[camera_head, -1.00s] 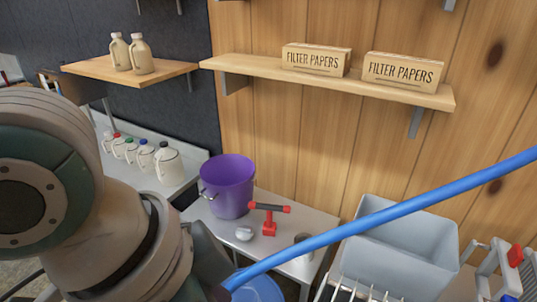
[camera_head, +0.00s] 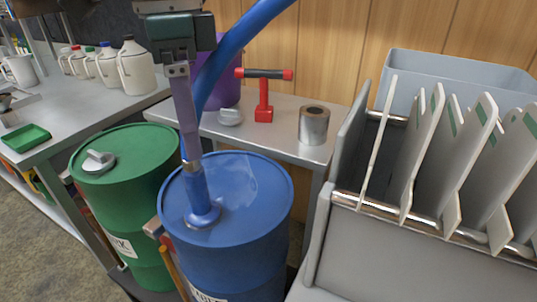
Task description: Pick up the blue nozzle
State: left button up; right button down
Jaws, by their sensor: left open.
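The blue nozzle (camera_head: 198,188) stands upright, slightly tilted, on the lid of the blue barrel (camera_head: 255,185). A blue hose (camera_head: 240,32) rises from behind the gripper to the top edge. My left gripper (camera_head: 189,150) points down from the top, open, its fingertips at the upper part of the nozzle. The fingers line up in this view, so I cannot tell whether both sides of the nozzle are straddled or touched. The gripper hides the nozzle's upper part. My right gripper is not in view.
A green barrel (camera_head: 130,150) stands left of the blue one. Behind is a metal table (camera_head: 285,150) with a red tool (camera_head: 263,105), a can (camera_head: 314,125) and a purple bucket (camera_head: 228,92). A grey rack of plates (camera_head: 425,165) stands close on the right.

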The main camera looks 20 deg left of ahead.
aim_at(195, 179)
pick_arm(q)
jog(key=shift+w+a+f+b, duration=0.3)
jog(key=shift+a+f+b, duration=0.35)
jog(key=shift+f, duration=0.15)
notch_tip(195, 179, down, 4)
jog(key=shift+b, duration=0.55)
jog(key=f, duration=0.1)
jog(key=f+b, duration=0.1)
jog(key=f, duration=0.2)
jog(key=shift+w+a+f+b, duration=0.15)
jog(key=shift+a+f+b, duration=0.1)
jog(key=shift+a+b, duration=0.15)
jog(key=shift+f, duration=0.5)
grip_shut()
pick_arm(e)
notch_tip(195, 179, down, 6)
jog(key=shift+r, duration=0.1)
pick_arm(q)
jog(key=shift+r, duration=0.1)
